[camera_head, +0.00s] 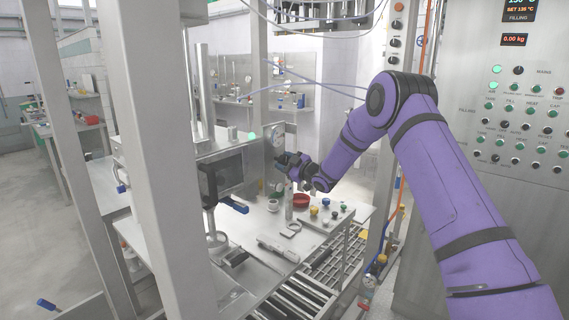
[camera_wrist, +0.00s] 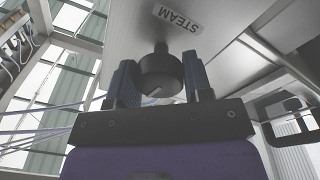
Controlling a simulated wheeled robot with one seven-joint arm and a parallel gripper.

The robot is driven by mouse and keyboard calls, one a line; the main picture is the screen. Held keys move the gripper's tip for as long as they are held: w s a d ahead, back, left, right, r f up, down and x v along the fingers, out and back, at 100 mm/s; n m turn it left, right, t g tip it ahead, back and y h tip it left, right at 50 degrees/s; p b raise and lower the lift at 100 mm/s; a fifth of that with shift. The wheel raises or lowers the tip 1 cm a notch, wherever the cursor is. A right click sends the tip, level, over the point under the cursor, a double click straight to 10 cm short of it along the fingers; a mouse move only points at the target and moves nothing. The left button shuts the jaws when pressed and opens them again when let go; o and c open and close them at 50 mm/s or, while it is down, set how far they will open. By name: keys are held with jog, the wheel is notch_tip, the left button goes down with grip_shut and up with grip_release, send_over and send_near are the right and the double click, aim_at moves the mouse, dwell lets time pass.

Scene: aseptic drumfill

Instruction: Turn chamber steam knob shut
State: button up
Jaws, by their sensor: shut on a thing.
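The steam knob (camera_wrist: 160,76) is a dark round knob with a pale pointer mark, below a "STEAM" label (camera_wrist: 181,17) on a metal panel in the wrist view. My gripper (camera_wrist: 158,84) has one finger on each side of the knob and is shut on it. In the head view my gripper (camera_head: 290,163) is at the side face of the steel chamber box (camera_head: 235,165). The knob is hidden there behind my gripper.
A control panel (camera_head: 500,190) stands at the right. A steel post (camera_head: 150,130) stands at the left. A roller conveyor (camera_head: 325,275) runs beneath.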

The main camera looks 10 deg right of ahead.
jog(key=shift+n, duration=0.9)
jog(key=o, duration=0.9)
jog(key=shift+d, duration=0.1)
jog(key=v, duration=1)
jog(key=shift+s+d, duration=0.25)
